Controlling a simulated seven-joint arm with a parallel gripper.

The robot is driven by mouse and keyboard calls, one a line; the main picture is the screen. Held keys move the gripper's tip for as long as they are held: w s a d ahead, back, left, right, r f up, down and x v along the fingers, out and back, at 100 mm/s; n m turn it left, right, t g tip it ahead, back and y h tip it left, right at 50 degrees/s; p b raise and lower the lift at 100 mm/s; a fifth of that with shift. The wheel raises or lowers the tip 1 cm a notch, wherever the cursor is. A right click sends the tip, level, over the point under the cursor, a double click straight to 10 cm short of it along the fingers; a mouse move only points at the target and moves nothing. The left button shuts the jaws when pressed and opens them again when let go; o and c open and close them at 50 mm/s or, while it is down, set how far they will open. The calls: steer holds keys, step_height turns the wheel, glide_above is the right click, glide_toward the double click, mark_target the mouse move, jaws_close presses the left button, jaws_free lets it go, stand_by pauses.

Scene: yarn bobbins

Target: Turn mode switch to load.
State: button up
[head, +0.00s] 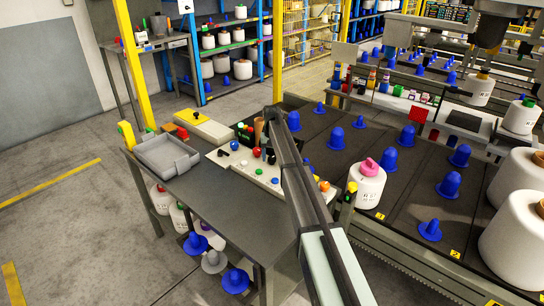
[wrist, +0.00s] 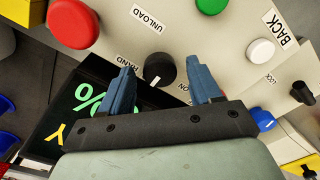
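In the wrist view a black rotary knob (wrist: 158,67) with a white pointer mark sits on the pale control panel (wrist: 205,30). The mark points toward the lower left of the picture. A label UNLOAD (wrist: 148,18) stands above the knob and a label HAND (wrist: 127,61) to its left. Other lettering below right is partly hidden by my gripper, and I cannot read a LOAD label. My gripper (wrist: 162,70) is open, with its blue fingers on either side of the knob, apart from it. In the head view my arm hides part of the panel (head: 230,161).
Near the knob are a red button (wrist: 73,23), a green button (wrist: 210,4), a white button (wrist: 260,52), a blue button (wrist: 263,118) and a black lever (wrist: 302,92). A dark display (wrist: 85,105) lies below. A grey tray (head: 165,155) stands on the table's left.

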mark_target(272, 158)
step_height(272, 158, up, 14)
stand_by(0.8)
steer(key=shift+s+f, duration=0.1)
steer(key=shift+f, duration=0.05)
steer(key=s+d+f+y, duration=0.1)
steer(key=s+d+f, duration=0.2)
steer(key=s, duration=0.9)
steer(key=s+d+f, duration=0.3)
steer(key=s, duration=0.9)
steer(key=s+d+f+n+y, duration=0.1)
steer(key=s+d+f+y, duration=0.1)
steer(key=s+d+f, duration=0.4)
steer(key=s+d+f+n+y, duration=0.1)
steer(key=s+d+f, duration=0.1)
steer(key=s+f, duration=0.65)
steer(key=s+a+f+m+g+h, duration=0.1)
steer(key=s+a+f+g, duration=0.1)
steer(key=s+f, duration=0.75)
steer(key=s+a+f+m+g, duration=0.1)
steer(key=s+a+f+g, duration=0.1)
steer(key=s+f, duration=0.75)
steer(key=s+f+g+h, duration=0.2)
steer(key=s+f+h, duration=0.1)
steer(key=s+f, duration=0.9)
steer(key=s, duration=0.5)
steer(key=shift+a+f+g, duration=0.35)
steer(key=shift+f+g, duration=0.05)
